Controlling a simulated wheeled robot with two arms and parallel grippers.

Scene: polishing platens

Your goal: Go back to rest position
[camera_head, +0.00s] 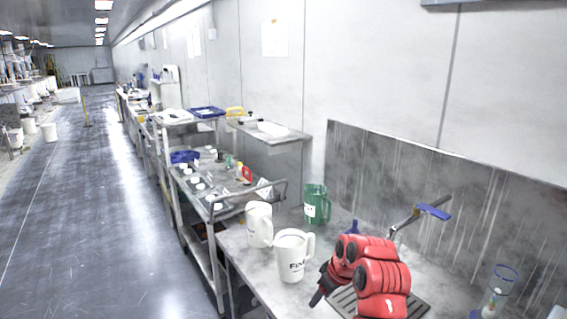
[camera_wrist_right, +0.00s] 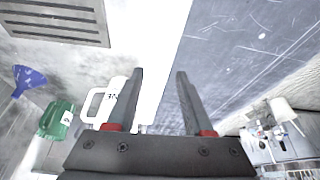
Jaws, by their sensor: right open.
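My right gripper (camera_head: 319,290) shows in the head view as dark fingers at the end of my red arm, low at the right. In the right wrist view its two fingers (camera_wrist_right: 160,85) stand apart with nothing between them. The gripper is beside the front white pitcher (camera_head: 293,256), to its right. I cannot tell its exact height above the bench. My left gripper does not show in the head view.
A second white pitcher (camera_head: 259,224) and a green pitcher (camera_head: 315,205) stand behind on the bench (camera_head: 245,262). My red arm covers part of a drain grate (camera_head: 417,303). The aisle floor (camera_head: 90,220) at left is clear.

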